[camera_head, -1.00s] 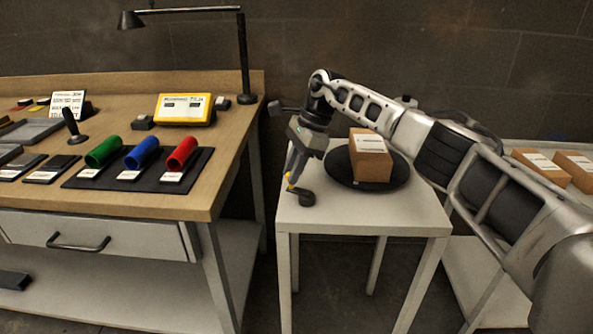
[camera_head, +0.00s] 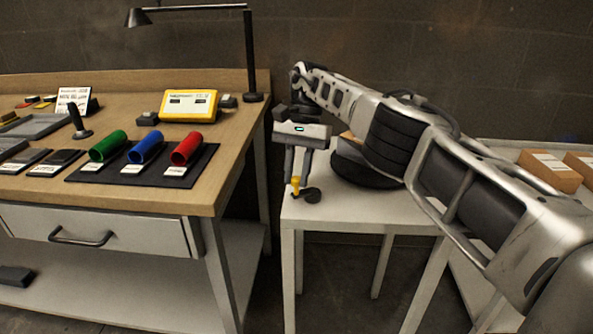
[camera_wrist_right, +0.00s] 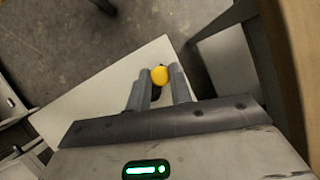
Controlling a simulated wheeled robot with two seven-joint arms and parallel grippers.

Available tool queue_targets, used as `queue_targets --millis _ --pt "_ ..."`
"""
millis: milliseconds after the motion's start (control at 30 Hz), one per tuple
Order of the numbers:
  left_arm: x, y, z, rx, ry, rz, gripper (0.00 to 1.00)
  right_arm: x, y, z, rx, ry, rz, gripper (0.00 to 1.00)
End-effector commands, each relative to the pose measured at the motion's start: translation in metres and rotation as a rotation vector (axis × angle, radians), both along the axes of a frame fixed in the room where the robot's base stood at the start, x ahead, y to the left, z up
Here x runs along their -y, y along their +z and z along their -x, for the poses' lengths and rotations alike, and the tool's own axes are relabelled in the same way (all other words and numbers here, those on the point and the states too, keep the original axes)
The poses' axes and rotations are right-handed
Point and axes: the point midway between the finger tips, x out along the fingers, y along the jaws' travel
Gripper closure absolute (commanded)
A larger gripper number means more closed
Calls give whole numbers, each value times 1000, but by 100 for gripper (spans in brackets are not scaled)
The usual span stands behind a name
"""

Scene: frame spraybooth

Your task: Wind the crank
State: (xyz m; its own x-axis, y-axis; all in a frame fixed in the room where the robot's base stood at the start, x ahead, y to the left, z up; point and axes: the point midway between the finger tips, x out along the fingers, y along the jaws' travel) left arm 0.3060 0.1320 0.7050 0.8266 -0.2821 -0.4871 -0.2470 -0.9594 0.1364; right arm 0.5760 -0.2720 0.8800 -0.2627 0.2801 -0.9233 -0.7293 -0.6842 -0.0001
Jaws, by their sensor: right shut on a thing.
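The crank (camera_head: 312,194) is a dark round hub with an arm and a yellow knob (camera_head: 295,183), at the front left corner of the small white table. My right gripper (camera_head: 297,180) points down and is shut on the yellow knob. In the right wrist view the yellow knob (camera_wrist_right: 159,75) sits between the two grey fingertips, with a dark part of the crank just below it. The rest of the crank is hidden there. My left gripper is not in view.
A black turntable (camera_head: 364,168) stands behind on the white table (camera_head: 375,213), its box mostly hidden by my right arm. The wooden workbench (camera_head: 228,160) is close on the left, with coloured cylinders, a yellow display (camera_head: 188,106) and a lamp (camera_head: 250,60).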

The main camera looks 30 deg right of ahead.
Motion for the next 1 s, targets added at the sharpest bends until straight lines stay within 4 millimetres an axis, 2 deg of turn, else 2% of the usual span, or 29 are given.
queue_targets --millis 333,900,933,1000 --pt "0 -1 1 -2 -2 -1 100 1 -1 5 -1 146 4 100" --pt "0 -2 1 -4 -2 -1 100 1 -1 6 1 173 4 100" --pt "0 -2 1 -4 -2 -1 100 1 -1 6 1 173 4 70" --pt "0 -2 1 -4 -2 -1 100 1 -1 6 1 173 3 58"
